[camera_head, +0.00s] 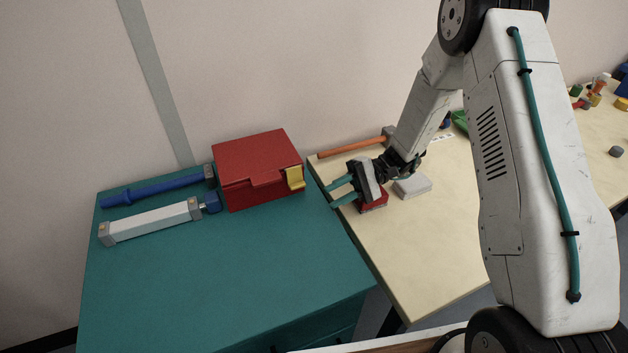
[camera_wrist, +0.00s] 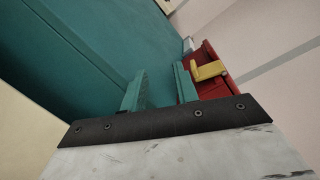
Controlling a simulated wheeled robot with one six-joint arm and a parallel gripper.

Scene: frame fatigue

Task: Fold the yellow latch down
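The yellow latch (camera_head: 295,178) is on the right end of the front of a closed red box (camera_head: 258,170), which stands on the teal cabinet top. In the wrist view the latch (camera_wrist: 208,71) juts out from the red box (camera_wrist: 214,89), just beyond the right finger. My gripper (camera_head: 332,193) is to the right of the latch and apart from it, near the seam between cabinet and wooden table. Its two teal fingers point left with a gap between them. In the wrist view nothing is between the fingers (camera_wrist: 160,72).
A blue bar-like tool (camera_head: 155,190) and a white cylinder (camera_head: 152,222) lie left of the box. The front of the teal top (camera_head: 230,265) is clear. On the wooden table (camera_head: 430,250) are an orange-handled hammer (camera_head: 350,148), a red object (camera_head: 374,203) and a pale block (camera_head: 412,187).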

